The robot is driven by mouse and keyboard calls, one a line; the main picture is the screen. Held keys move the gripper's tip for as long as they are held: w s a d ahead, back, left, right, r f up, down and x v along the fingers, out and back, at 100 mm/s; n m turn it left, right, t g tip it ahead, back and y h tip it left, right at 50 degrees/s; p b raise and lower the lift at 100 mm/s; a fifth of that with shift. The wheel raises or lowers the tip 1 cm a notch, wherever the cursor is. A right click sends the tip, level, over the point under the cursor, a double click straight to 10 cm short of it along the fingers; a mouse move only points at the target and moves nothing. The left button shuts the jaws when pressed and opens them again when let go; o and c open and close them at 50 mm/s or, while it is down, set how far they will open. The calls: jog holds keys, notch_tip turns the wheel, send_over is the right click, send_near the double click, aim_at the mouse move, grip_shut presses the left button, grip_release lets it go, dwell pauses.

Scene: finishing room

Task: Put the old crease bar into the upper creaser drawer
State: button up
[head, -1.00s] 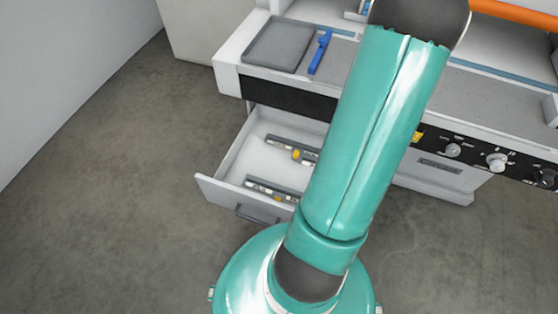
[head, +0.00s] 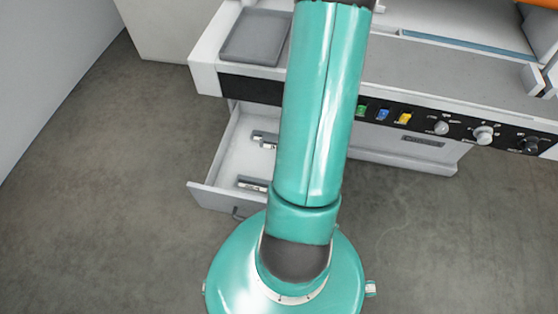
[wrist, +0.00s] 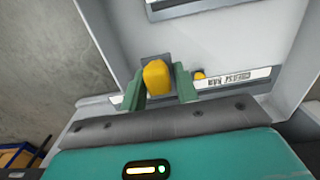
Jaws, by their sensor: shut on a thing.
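My gripper (wrist: 160,86) shows in the wrist view with its two green fingers closed on a yellow knob with a grey block behind it. I take this to be the old crease bar (wrist: 157,77); the rest of it is hard to make out. In the head view my arm hides the gripper and what it holds. The creaser drawer (head: 212,198) is pulled open under the machine. Whether it is the upper one is unclear. Two bars lie inside, a rear bar (head: 262,138) and a front bar (head: 251,185). In the wrist view a labelled bar (wrist: 235,80) with a smaller yellow knob lies behind the fingers.
The creaser's control panel (head: 470,130) with knobs and coloured switches is right of my arm. A grey tray (head: 256,36) sits on the machine top. Open concrete floor (head: 100,180) lies left of the drawer.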

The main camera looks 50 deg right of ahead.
jog(key=w+f, duration=0.4)
jog(key=w, duration=0.1)
jog(key=w+a+f, duration=0.1)
jog(key=w+f, duration=0.1)
jog(key=f, duration=0.1)
jog(key=shift+w+f, duration=0.1)
jog(key=shift+w, duration=0.15)
jog(key=shift+f, duration=1.55)
jog(key=o, duration=1.1)
jog(key=shift+r, duration=0.1)
